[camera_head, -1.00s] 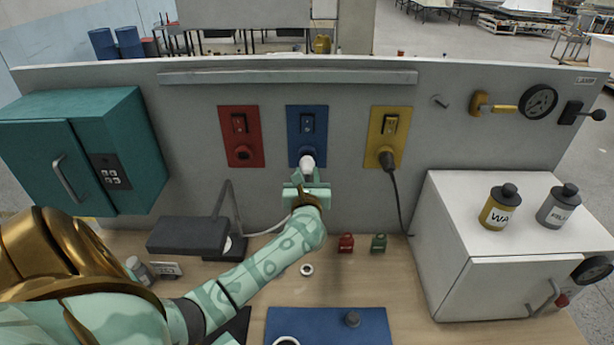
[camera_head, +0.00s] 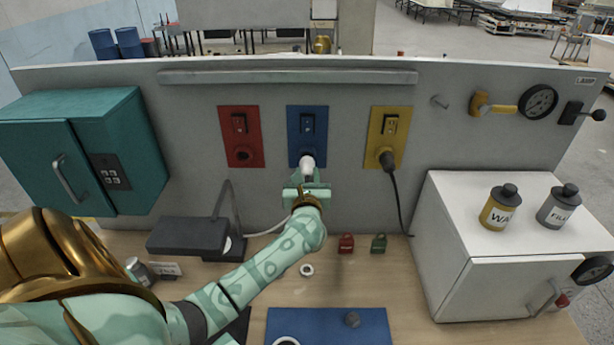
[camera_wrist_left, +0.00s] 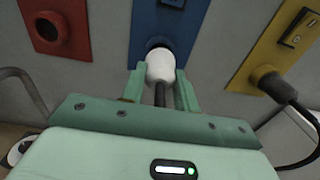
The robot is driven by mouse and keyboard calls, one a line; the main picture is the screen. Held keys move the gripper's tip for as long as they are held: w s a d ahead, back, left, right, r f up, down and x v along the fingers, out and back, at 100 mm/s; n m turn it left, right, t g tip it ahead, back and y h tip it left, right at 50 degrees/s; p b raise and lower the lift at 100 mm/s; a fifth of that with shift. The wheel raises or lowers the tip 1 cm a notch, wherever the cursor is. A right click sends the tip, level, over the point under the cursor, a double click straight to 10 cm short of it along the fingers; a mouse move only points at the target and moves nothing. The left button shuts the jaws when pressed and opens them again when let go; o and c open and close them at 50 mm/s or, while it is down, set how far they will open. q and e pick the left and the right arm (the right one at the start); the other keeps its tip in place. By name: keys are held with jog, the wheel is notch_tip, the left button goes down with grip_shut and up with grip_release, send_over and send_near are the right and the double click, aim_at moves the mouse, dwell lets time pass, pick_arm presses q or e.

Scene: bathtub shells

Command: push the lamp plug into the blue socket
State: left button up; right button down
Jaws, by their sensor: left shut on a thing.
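The white lamp plug (camera_head: 307,163) is at the lower part of the blue socket panel (camera_head: 306,125) on the upright board. In the left wrist view the plug (camera_wrist_left: 160,67) covers the lower part of the dark round opening of the blue socket (camera_wrist_left: 158,43); I cannot tell how deep it sits. My left gripper (camera_head: 307,183) is shut on the plug, its two green fingers (camera_wrist_left: 160,84) on either side of it. A white cord (camera_head: 268,229) runs from near the grey desk lamp (camera_head: 190,233) toward the gripper. My right gripper is not in view.
A red socket (camera_head: 241,137) is left of the blue one and empty. A yellow socket (camera_head: 391,125) on the right holds a black plug (camera_head: 387,160) with a hanging cable. A teal cabinet (camera_head: 125,130) and a white cabinet (camera_head: 520,285) flank the bench.

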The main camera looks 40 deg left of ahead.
pick_arm(q)
jog(key=shift+w+a, duration=0.4)
jog(key=shift+w, duration=0.05)
jog(key=shift+w+a+b, duration=0.4)
jog(key=shift+w+b, duration=0.1)
jog(key=shift+b, duration=0.05)
jog(key=shift+w+a, duration=0.1)
jog(key=o, duration=1.1)
jog(key=shift+w, duration=0.1)
jog(key=shift+c, duration=0.2)
jog(key=b+v, duration=0.2)
jog(key=v, duration=1.4)
